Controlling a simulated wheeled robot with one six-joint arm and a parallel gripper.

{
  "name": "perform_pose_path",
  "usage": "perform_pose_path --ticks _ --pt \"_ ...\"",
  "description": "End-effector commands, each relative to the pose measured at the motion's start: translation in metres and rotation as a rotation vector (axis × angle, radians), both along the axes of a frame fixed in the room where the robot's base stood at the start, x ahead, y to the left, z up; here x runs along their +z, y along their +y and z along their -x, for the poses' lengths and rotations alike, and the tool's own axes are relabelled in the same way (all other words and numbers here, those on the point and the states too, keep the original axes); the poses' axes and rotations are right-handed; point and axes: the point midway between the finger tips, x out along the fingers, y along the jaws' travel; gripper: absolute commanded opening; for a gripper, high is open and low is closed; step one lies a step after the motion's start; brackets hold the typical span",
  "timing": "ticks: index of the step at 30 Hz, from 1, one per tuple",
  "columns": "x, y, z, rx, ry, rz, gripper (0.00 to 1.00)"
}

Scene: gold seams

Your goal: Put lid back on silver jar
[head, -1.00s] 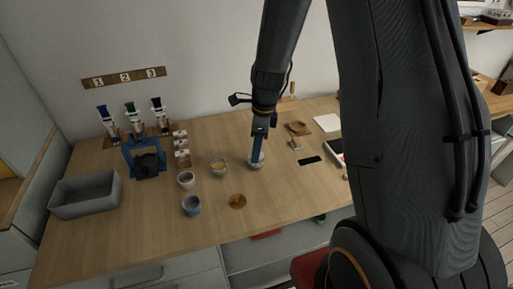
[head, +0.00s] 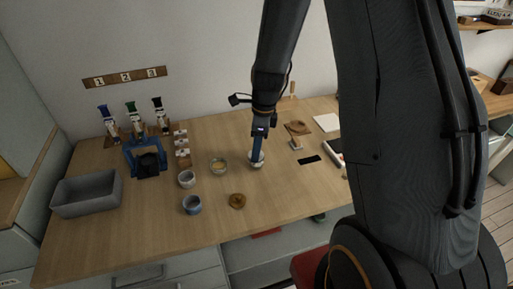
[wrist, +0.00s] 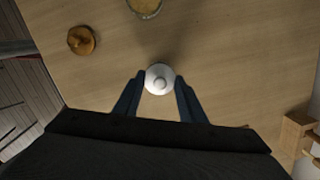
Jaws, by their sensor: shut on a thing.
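My gripper (head: 257,147) points straight down over the middle of the worktop. In the wrist view its two blue fingers (wrist: 159,86) are on either side of a pale, round lid-like piece (wrist: 159,77) with a small knob in its centre, and they are shut on it. In the head view a small pale silvery vessel (head: 256,160) shows at the fingertips, partly hidden by them. I cannot tell whether the knobbed piece rests on a jar, as its underside is hidden.
A glass bowl with yellow contents (head: 219,167) stands just left, and a brown round piece (head: 237,201) lies nearer the front edge. A grey bin (head: 87,196) is at far left. A black slab (head: 309,160) lies right.

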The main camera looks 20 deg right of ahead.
Motion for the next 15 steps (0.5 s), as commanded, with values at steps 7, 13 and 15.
perform_pose_path --ticks 7,13,15 --pt "-0.0001 0.0000 0.0000 0.000 0.000 0.000 0.45" --pt "-0.0001 0.0000 0.0000 0.000 0.000 0.000 0.59" --pt "-0.0001 0.0000 0.0000 0.000 0.000 0.000 0.59"
